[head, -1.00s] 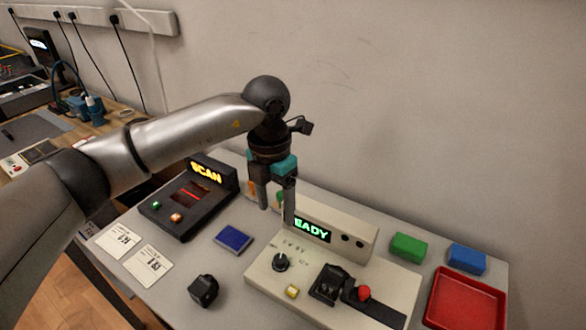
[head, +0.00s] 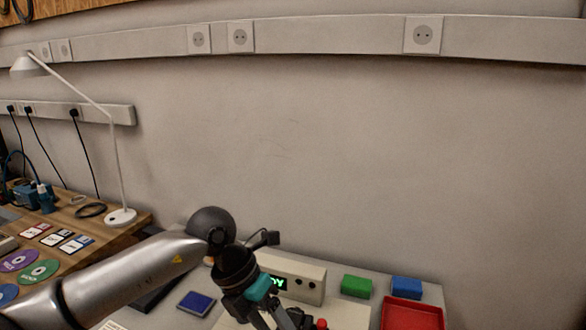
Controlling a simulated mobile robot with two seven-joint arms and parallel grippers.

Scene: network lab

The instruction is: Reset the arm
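My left arm comes in from the lower left, and its gripper (head: 271,317) points down over the beige console (head: 308,272) at the bottom edge. The two fingers look apart with nothing seen between them; their tips are cut off by the frame. The arm and gripper hide much of the console, but part of its green display and a red knob (head: 321,324) show. My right arm and gripper are not in view.
A blue pad (head: 197,303) lies left of the gripper. A green block (head: 356,285), a blue block (head: 405,287) and a red tray (head: 412,316) are to the right. A wooden bench (head: 115,237) with a white lamp (head: 121,215) stands at left.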

